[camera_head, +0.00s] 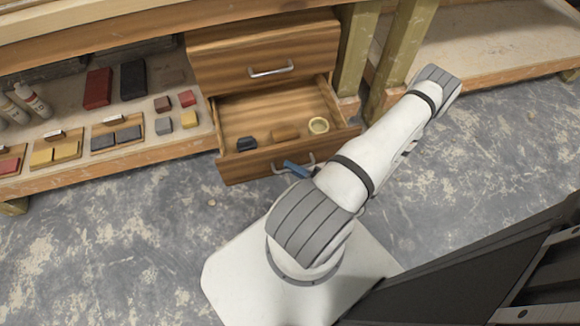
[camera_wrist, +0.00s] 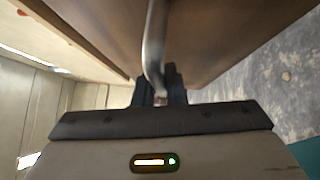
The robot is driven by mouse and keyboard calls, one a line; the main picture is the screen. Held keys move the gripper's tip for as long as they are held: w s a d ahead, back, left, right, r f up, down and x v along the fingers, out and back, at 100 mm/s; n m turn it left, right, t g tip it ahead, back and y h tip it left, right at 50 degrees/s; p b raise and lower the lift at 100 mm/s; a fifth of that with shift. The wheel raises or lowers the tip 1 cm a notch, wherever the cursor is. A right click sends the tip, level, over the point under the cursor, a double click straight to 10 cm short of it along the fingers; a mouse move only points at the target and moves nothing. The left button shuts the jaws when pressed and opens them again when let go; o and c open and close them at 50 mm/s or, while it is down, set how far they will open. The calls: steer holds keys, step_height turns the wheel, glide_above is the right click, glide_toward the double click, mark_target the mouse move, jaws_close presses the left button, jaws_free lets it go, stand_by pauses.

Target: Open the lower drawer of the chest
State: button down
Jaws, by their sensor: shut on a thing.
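The wooden chest (camera_head: 225,53) stands under the bench with its upper drawer (camera_head: 290,77) closed. The lower drawer (camera_head: 228,172) is pulled out, and its inside shows. My gripper (camera_head: 297,168) is at the lower drawer's front, partly hidden by my arm. In the wrist view my gripper (camera_wrist: 160,90) is shut on the metal handle (camera_wrist: 154,45), which runs up between the fingers.
A low shelf (camera_head: 95,165) left of the chest carries several coloured blocks, small trays and bottles. Wooden posts (camera_head: 357,50) stand right of the chest, close to my arm. The mottled grey floor (camera_head: 120,240) in front is clear.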

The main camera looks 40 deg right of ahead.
steer(key=c, duration=1.5)
jaws_free()
steer(key=shift+d, duration=0.15)
steer(key=shift+p+v, duration=0.75)
steer(key=shift+v, duration=3.1)
steer(key=shift+s, duration=0.15)
